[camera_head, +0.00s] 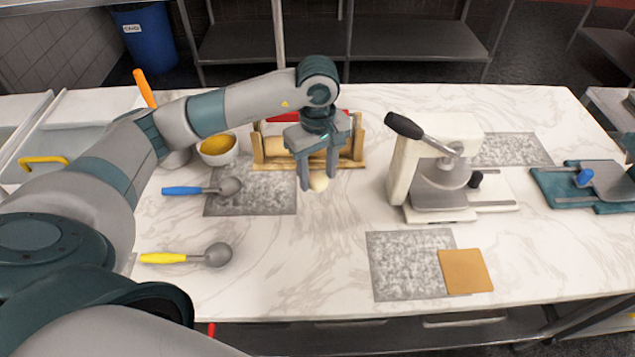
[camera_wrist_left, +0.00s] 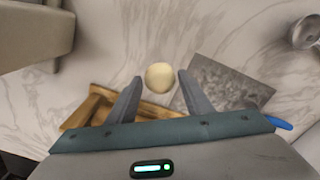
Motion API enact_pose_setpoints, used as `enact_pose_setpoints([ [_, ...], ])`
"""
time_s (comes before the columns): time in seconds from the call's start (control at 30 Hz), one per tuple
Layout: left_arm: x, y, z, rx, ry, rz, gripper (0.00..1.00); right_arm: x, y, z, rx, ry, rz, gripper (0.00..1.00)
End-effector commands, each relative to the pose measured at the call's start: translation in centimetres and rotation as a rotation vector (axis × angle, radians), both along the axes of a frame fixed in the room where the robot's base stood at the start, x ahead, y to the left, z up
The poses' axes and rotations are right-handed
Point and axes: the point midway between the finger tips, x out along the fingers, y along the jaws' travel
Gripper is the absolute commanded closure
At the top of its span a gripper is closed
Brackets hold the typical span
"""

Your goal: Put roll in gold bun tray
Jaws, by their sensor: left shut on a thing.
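The roll (camera_head: 318,184) is a small, pale, round ball of dough. My left gripper (camera_head: 318,186) is shut on it, with one finger on each side, and points down over the marble counter. The roll also shows between the fingertips in the left wrist view (camera_wrist_left: 159,76). A gold-brown tray (camera_head: 259,158) with raised ends stands just behind the gripper, its middle partly hidden by it. The tray also shows behind the fingers in the left wrist view (camera_wrist_left: 84,108). My right gripper is not in view.
A white press (camera_head: 402,170) with a dark lever stands right of the gripper. A bowl (camera_head: 218,152), a blue-handled ladle (camera_head: 205,189) and a yellow-handled ladle (camera_head: 190,257) lie left. A brown board (camera_head: 466,271) lies front right. The front middle counter is clear.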

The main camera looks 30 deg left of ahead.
Motion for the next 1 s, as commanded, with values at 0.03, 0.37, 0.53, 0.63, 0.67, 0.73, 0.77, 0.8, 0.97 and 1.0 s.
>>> enact_pose_setpoints([
  [0.03, 0.0, 0.0, 0.0, 0.0, 0.0, 0.0, 0.76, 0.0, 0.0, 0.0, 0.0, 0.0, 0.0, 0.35],
  [0.37, -0.1, 0.0, -2.8, 0.0, 0.004, 0.002, 0.76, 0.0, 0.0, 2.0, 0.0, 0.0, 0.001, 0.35],
  [0.53, 0.0, 0.0, -4.0, 0.0, 0.001, 0.001, 0.76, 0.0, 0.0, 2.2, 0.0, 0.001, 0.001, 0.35],
  [0.63, 0.0, 0.0, -4.0, 0.0, 0.0, 0.001, 0.76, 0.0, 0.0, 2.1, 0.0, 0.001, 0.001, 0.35],
  [0.67, 0.0, 0.0, -4.0, 0.0, 0.0, 0.001, 0.76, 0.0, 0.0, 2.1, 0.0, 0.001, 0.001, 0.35],
  [0.73, 0.0, 0.0, -4.0, 0.0, 0.0, 0.001, 0.76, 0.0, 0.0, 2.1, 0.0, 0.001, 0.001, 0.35],
  [0.77, 0.0, 0.0, -4.0, 0.0, 0.0, 0.001, 0.76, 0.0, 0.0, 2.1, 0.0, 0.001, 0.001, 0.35],
  [0.8, 0.0, 0.0, -4.1, 0.0, 0.0, 0.001, 0.76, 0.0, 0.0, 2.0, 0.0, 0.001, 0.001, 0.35],
  [0.97, 0.0, 0.0, -4.3, 0.0, 0.0, 0.001, 0.52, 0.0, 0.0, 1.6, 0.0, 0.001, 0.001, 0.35],
  [1.0, 0.0, 0.0, -4.2, 0.0, 0.0, 0.001, 0.42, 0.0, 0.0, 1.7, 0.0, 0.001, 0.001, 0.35],
])
